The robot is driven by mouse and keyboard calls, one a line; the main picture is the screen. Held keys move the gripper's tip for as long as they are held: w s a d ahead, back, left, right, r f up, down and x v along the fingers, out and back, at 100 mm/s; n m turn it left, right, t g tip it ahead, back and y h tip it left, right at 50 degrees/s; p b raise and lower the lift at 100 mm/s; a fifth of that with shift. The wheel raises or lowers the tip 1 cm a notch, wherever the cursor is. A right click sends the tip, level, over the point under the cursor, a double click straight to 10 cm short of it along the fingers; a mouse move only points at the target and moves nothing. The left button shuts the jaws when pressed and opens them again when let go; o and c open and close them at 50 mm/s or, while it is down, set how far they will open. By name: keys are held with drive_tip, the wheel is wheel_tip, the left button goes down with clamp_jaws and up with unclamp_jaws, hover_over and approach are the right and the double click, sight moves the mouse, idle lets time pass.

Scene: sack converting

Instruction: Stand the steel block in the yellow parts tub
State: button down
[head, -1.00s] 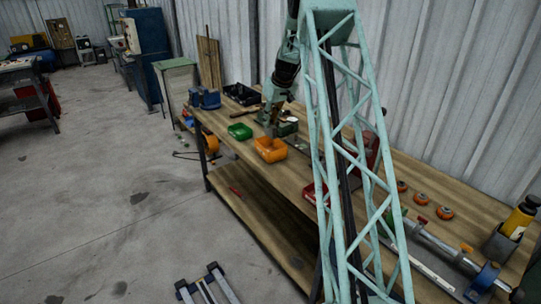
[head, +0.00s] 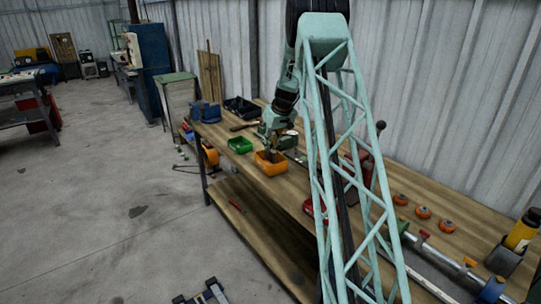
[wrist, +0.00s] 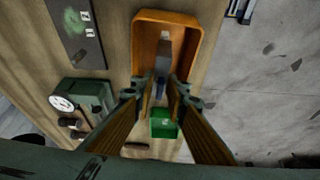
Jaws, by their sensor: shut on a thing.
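The yellow parts tub, orange-yellow in the pictures, sits on the wooden bench (head: 271,168); it also shows at the top of the wrist view (wrist: 139,45). My gripper (wrist: 164,88) is shut on the grey steel block (wrist: 163,52), which extends from between the fingertips over the tub's inside. In the head view my gripper (head: 272,150) is right above the tub. Whether the block touches the tub floor cannot be told.
A green tub (head: 240,145) stands beside the yellow one. A green device with a white dial (wrist: 85,103) stands close by on the bench. A dark plate (wrist: 85,48) lies near the tub. The bench edge and floor are on the other side.

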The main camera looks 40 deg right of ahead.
sight(271, 150)
drive_tip(key=shift+f, duration=0.1)
idle(0.3)
drive_tip(key=shift+f, duration=1.85)
drive_tip(key=shift+f+b, duration=0.2)
drive_tip(key=shift+b, duration=0.2)
drive_tip(key=c, duration=2.6)
unclamp_jaws()
drive_tip(key=shift+o, duration=0.2)
drive_tip(key=shift+r, duration=0.2)
drive_tip(key=p+v, duration=0.1)
drive_tip(key=v, duration=1.1)
drive_tip(key=shift+a, duration=0.1)
